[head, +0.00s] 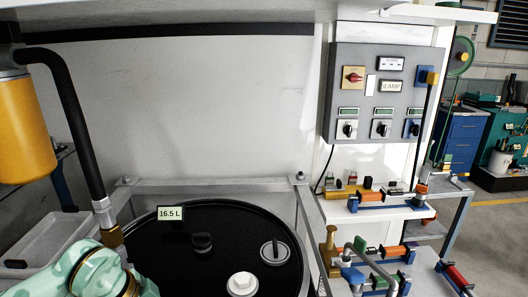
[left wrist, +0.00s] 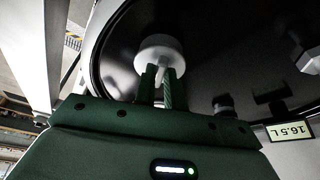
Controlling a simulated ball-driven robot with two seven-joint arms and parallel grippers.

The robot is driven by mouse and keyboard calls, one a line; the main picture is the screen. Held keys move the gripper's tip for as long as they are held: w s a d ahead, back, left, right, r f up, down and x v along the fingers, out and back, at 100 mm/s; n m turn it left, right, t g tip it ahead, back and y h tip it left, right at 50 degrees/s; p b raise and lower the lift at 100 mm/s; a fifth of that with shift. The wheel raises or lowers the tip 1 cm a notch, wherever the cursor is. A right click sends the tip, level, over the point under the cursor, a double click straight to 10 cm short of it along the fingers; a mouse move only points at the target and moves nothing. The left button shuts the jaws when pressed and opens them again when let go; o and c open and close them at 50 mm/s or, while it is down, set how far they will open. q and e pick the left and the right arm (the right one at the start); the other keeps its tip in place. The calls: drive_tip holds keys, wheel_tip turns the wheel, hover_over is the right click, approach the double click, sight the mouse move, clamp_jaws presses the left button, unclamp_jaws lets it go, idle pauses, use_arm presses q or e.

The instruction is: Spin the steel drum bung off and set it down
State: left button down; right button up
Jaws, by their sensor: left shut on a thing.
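In the left wrist view my left gripper (left wrist: 162,82) has its two dark green fingers closed on the narrow pale grip of a white round bung (left wrist: 158,48), over the black drum top. In the head view a white bung (head: 242,284) with a raised middle shows near the bottom edge of the black drum (head: 160,250). No fingers show on it there; I cannot tell whether it is the held one. A silver round fitting with a bar (head: 274,252) sits to its upper right. In the head view only part of my left arm shows, at lower left. My right gripper is out of view.
A black cap (head: 202,243) and a 16.5 L label (head: 171,213) are on the drum. A hose with a metal end (head: 103,215) hangs at the left. A metal frame (head: 220,185) surrounds the drum. Valves and pipework (head: 365,262) stand at right, below a control panel (head: 385,95).

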use_arm(q)
drive_tip(key=n+p, duration=0.2)
drive_tip(key=shift+s+d+r+n+t+y, duration=0.1)
drive_tip(key=shift+s+d+n+t+y, duration=0.1)
drive_tip(key=shift+n+t+y, duration=0.15)
drive_tip(key=shift+n, duration=0.45)
drive_tip(key=c, duration=1.4)
unclamp_jaws()
drive_tip(key=shift+r+p, duration=1.4)
drive_tip(key=shift+f, duration=0.1)
